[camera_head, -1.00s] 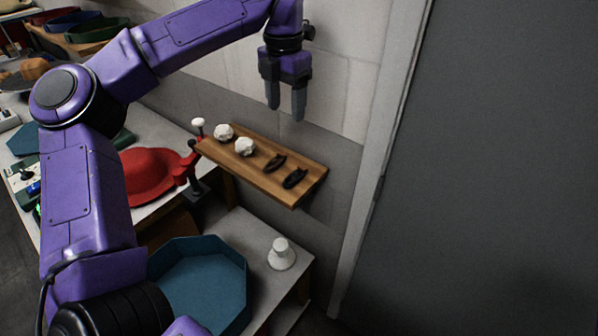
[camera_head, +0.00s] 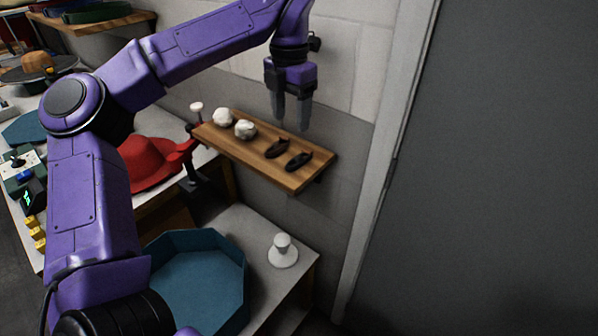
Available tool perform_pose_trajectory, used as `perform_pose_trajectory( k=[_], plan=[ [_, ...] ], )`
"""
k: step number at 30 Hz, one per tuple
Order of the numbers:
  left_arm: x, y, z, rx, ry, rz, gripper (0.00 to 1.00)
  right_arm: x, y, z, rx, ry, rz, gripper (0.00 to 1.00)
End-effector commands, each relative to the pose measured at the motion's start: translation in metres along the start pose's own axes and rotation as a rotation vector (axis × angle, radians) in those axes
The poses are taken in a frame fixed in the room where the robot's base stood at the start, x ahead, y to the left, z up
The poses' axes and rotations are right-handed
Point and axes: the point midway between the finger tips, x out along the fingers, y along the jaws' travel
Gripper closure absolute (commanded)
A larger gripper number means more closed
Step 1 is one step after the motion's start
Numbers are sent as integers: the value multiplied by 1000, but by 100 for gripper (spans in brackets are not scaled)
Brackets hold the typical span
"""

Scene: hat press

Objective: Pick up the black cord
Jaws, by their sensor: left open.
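Two dark bundles lie on the wooden wall shelf, to the right of two white balls. The left one is a dark brown cord (camera_head: 277,149) and the right one is a black cord (camera_head: 299,161). My left gripper (camera_head: 291,127) is open and empty, pointing down, with its fingertips just above the two dark bundles in the picture. I cannot tell exactly how high it is above the shelf. The fingers do not hold either bundle. My right gripper is not in view.
The wooden shelf (camera_head: 236,150) also carries a white ball (camera_head: 223,117) and another white ball (camera_head: 245,129). A red hat (camera_head: 153,163), a teal octagonal tray (camera_head: 203,285) and a white knobbed stand (camera_head: 283,252) are below. A grey door panel (camera_head: 490,170) is at right.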

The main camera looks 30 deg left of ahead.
Motion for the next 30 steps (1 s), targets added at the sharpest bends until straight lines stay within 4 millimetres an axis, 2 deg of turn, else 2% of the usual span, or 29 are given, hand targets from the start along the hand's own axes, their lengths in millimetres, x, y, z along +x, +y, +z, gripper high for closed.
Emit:
perform_pose_trajectory(
  k=[1,4,10,17,21,24,30],
  plan=[
    [13,0,0,0,0,0,38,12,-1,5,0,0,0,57],
    [19,0,0,1,1,-1,38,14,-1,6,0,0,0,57],
    [53,0,-1,1,4,-2,38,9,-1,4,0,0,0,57],
    [82,-1,-3,2,4,-3,38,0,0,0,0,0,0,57],
    [108,-2,-3,0,4,-2,38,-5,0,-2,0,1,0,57],
    [117,-2,-3,0,1,-1,38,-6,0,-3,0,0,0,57],
    [118,-2,-3,0,0,-1,38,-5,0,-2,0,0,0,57]
  ],
)
